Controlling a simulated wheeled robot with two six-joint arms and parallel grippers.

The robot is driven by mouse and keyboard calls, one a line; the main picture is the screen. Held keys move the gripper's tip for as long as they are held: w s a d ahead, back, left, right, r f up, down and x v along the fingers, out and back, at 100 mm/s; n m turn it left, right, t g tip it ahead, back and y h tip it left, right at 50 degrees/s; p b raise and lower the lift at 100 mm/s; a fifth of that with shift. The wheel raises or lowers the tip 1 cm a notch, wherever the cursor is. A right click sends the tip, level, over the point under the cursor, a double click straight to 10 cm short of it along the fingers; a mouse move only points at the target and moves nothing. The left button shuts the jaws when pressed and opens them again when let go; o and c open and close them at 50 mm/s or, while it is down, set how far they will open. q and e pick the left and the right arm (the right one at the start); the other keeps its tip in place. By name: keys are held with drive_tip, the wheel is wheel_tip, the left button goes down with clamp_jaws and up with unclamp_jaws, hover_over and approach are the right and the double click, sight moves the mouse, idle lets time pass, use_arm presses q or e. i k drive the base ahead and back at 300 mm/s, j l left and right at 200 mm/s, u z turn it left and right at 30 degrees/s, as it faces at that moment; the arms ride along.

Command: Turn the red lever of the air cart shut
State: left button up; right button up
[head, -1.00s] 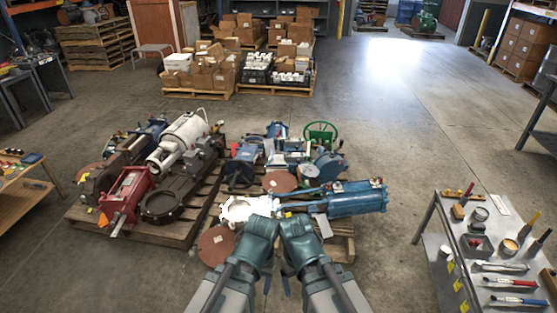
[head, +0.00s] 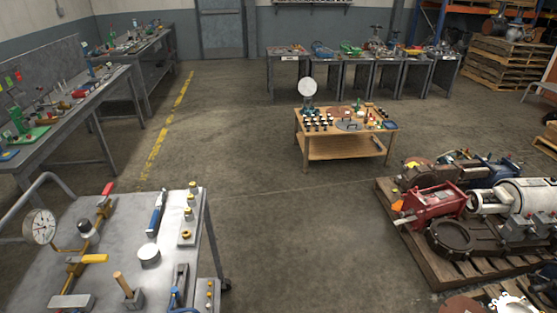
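A grey metal cart (head: 115,240) stands close by at the lower left, with a bent pipe handle at its left end; it appears to be the air cart. A red lever (head: 108,188) sticks up at the far side of its top, above brass fittings. A round white pressure gauge (head: 40,227) stands at the left on brass piping. A yellow lever (head: 88,259) lies nearer the front. Which way the red lever's valve is set is too small to tell. Neither of my grippers is in view.
A wooden table (head: 345,148) with small parts stands in the middle. A pallet (head: 405,237) with red and white machinery is at the right. Grey benches (head: 90,95) line the left. Bare floor (head: 290,240) lies between cart and pallet.

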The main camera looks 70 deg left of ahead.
sight(106, 194)
drive_tip(key=u, duration=3.75)
drive_tip(key=k+l, duration=0.1)
drive_tip(key=l, duration=0.2)
drive_tip(key=k+l, duration=0.1)
drive_tip(key=l, duration=0.2)
drive_tip(key=l+u, duration=0.1)
drive_tip(key=l, duration=1.05)
drive_tip(key=i+l, duration=0.4)
drive_tip(key=i+l+u, duration=0.1)
drive_tip(key=i+l, duration=0.25)
drive_tip(key=l, duration=0.3)
drive_tip(key=i+l, duration=0.15)
drive_tip(key=i, duration=0.9)
